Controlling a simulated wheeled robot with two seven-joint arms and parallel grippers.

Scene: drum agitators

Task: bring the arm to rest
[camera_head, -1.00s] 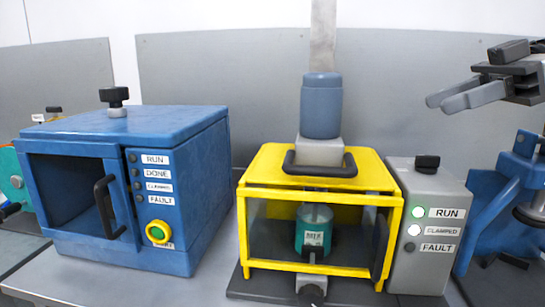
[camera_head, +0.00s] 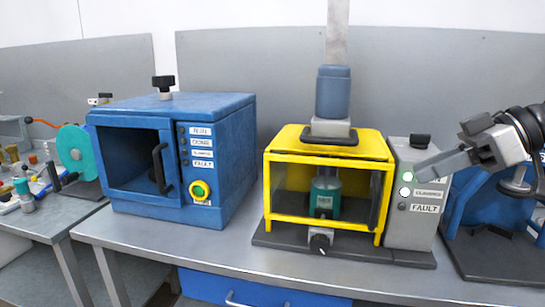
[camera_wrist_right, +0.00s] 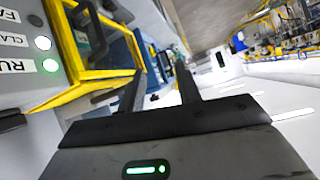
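My right gripper (camera_head: 420,168) comes in from the right in the head view, in front of the grey control box (camera_head: 412,228). Its fingers point left and partly cover the RUN label. In the right wrist view the two fingers (camera_wrist_right: 158,78) stand apart with nothing between them. I cannot tell whether it touches the box. The box's green and white lamps are lit. Beside it stands the yellow-framed agitator (camera_head: 330,143) with a teal can (camera_head: 325,197) inside. My left gripper is not in view.
A blue machine (camera_head: 468,200) stands at the right. Farther left is a table with small items. The bench's front strip (camera_head: 200,245) is clear.

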